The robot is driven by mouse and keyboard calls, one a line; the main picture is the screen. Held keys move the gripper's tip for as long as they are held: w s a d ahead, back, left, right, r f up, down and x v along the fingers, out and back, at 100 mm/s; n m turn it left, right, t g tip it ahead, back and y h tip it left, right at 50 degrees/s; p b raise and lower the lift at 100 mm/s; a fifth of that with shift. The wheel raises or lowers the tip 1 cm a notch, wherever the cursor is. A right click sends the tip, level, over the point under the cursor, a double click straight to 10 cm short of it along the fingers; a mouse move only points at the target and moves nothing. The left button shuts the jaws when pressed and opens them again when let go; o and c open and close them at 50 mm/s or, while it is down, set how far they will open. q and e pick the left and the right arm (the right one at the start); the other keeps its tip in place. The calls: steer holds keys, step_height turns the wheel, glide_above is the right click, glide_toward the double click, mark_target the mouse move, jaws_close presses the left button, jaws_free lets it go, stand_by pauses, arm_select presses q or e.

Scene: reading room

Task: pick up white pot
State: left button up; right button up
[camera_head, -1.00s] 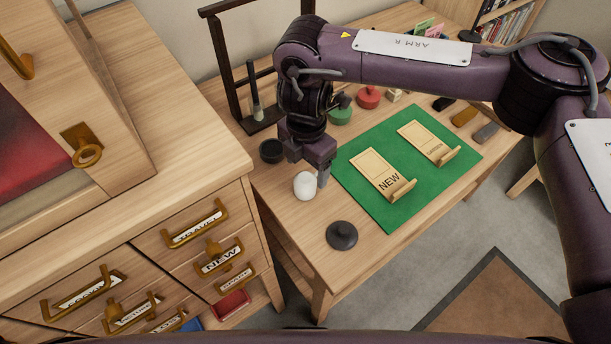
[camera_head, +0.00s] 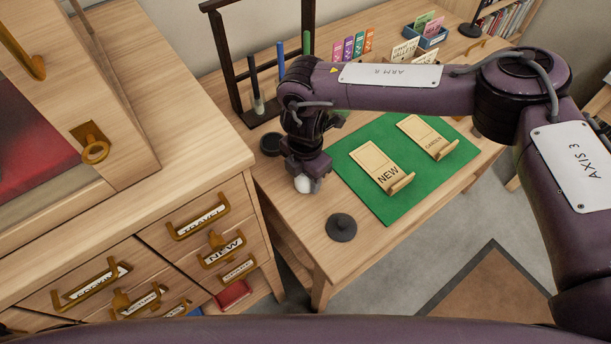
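The white pot (camera_head: 303,185) is a small rounded white thing on the wooden table (camera_head: 285,219), left of the green mat. Only its lower part shows. My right gripper (camera_head: 308,180) is directly over it, and its fingers come down around or beside the pot; I cannot tell if they touch it. The gripper body hides the pot's top and the gap between the fingers. My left gripper is not in view.
A green mat (camera_head: 359,153) holds two wooden stands, one marked NEW (camera_head: 379,167). A dark round lid-like thing (camera_head: 341,227) lies near the front edge. A black pot (camera_head: 271,144) and a dark rack (camera_head: 228,73) stand behind. A drawer cabinet (camera_head: 150,225) is at the left.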

steer(key=c, duration=0.6)
steer(key=shift+o, duration=0.2)
steer(key=shift+r, duration=0.15)
